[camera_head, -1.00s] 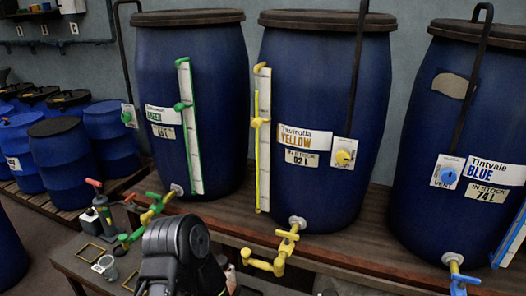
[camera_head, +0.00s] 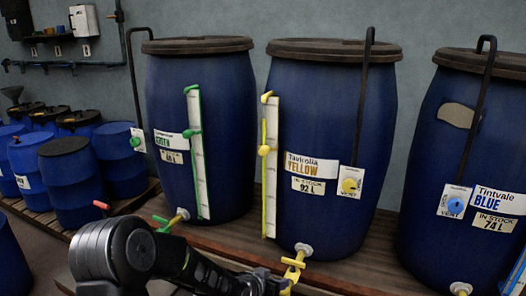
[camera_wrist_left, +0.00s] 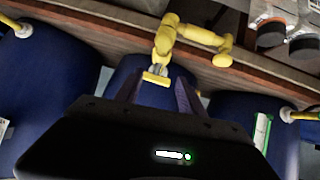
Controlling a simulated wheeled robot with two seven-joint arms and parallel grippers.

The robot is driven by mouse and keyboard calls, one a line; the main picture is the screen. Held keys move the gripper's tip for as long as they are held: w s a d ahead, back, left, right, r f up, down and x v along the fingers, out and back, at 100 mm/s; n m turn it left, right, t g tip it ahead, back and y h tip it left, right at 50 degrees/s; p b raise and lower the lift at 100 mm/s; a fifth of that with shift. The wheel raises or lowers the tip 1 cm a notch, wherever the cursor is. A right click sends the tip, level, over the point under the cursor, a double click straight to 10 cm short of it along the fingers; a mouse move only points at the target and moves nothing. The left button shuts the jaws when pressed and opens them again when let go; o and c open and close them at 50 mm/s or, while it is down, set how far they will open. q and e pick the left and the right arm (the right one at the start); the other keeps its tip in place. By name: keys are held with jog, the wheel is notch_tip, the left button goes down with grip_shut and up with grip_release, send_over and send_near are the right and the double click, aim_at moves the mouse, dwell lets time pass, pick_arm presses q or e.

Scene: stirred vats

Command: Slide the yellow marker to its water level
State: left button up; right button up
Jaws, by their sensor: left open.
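The yellow marker (camera_head: 265,150) sits on the yellow-edged gauge (camera_head: 270,175) on the front left of the middle blue vat (camera_head: 330,120). It is around the middle of the gauge. I cannot make out a water level in the tube. My left gripper (camera_head: 268,284) is low at the bottom of the head view, near the yellow tap (camera_head: 293,268) and well below the marker. In the left wrist view its open fingers (camera_wrist_left: 152,92) point toward the yellow tap (camera_wrist_left: 165,40), and the marker is not distinguishable. My right gripper is out of view.
A vat with a green gauge (camera_head: 197,150) stands left and one with a blue label (camera_head: 495,200) right. A black pipe (camera_head: 360,100) runs down the middle vat's right side, ending at a yellow vent knob (camera_head: 349,186). Smaller barrels (camera_head: 70,175) stand far left.

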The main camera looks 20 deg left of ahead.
pick_arm(q)
jog(key=w+a+r+m+t, duration=0.1)
jog(key=w+a+r, duration=0.2)
jog(key=r, duration=0.3)
jog(key=w+a+r+m+t+y, duration=0.1)
jog(key=w+a+r+t, duration=0.15)
jog(key=r, duration=0.35)
jog(key=w+a+r+m+t, duration=0.1)
jog(key=w+a+r, duration=0.2)
jog(key=r, duration=0.3)
jog(key=m+t, duration=0.3)
jog(key=m, duration=0.3)
send_near(262, 153)
jog(key=w, duration=0.2)
jog(key=shift+w+r, duration=0.1)
jog(key=shift+w, duration=0.3)
jog(key=shift+d, duration=0.1)
jog(key=w+p, duration=0.3)
jog(key=w, duration=0.3)
jog(key=shift+w+d, duration=0.1)
jog(key=shift+w, duration=0.3)
jog(key=shift+w+p, duration=0.3)
jog(key=shift+w, duration=0.2)
grip_shut()
